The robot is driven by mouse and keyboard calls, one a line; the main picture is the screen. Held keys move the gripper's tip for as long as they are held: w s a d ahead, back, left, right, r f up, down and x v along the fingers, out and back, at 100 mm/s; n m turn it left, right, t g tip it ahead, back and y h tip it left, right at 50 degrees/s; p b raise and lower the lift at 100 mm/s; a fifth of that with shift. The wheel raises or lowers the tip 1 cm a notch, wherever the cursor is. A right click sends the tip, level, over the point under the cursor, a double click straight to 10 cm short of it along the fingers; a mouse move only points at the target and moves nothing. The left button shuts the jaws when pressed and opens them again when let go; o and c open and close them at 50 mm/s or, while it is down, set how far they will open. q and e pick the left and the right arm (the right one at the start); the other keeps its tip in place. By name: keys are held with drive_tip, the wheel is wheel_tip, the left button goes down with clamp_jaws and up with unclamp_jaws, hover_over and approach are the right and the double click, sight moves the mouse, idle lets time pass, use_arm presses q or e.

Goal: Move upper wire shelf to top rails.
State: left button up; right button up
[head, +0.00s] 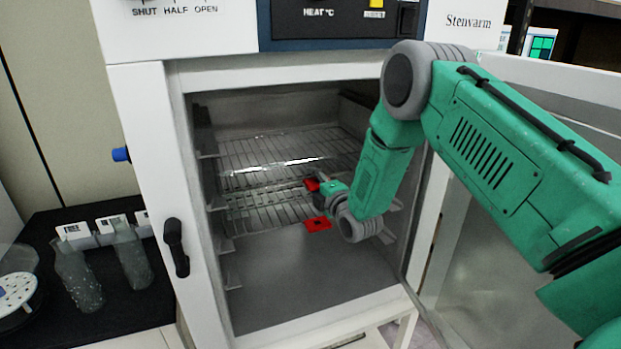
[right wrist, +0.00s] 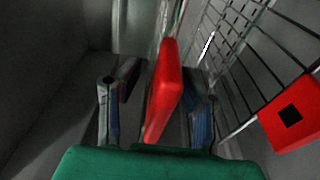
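The upper wire shelf (head: 265,155) lies level inside the open cabinet, with a red tab (head: 311,184) at its front edge. A lower wire shelf (head: 262,215) lies below it, with a red tab (head: 318,225) bearing a dark square. My right gripper (head: 325,187) is inside the cabinet at the upper tab. In the right wrist view, my right gripper's fingers (right wrist: 158,88) stand apart on both sides of a red tab (right wrist: 163,88), with gaps visible. Wire bars (right wrist: 235,60) and another red tab (right wrist: 293,114) show at the right. My left gripper is not in view.
The cabinet door (head: 480,240) stands open at the right, behind my right arm. Side rails (head: 228,245) line the left inner wall. The cabinet floor (head: 300,275) is clear. Glass bottles (head: 131,255) and labelled cards stand on a black mat (head: 120,315) at the left.

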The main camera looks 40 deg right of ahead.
drive_tip(key=shift+w+d, duration=0.1)
drive_tip(key=shift+w, duration=0.6)
drive_tip(key=shift+d, duration=0.1)
drive_tip(key=shift+c, duration=0.4)
clamp_jaws()
drive_tip(key=shift+f, duration=0.1)
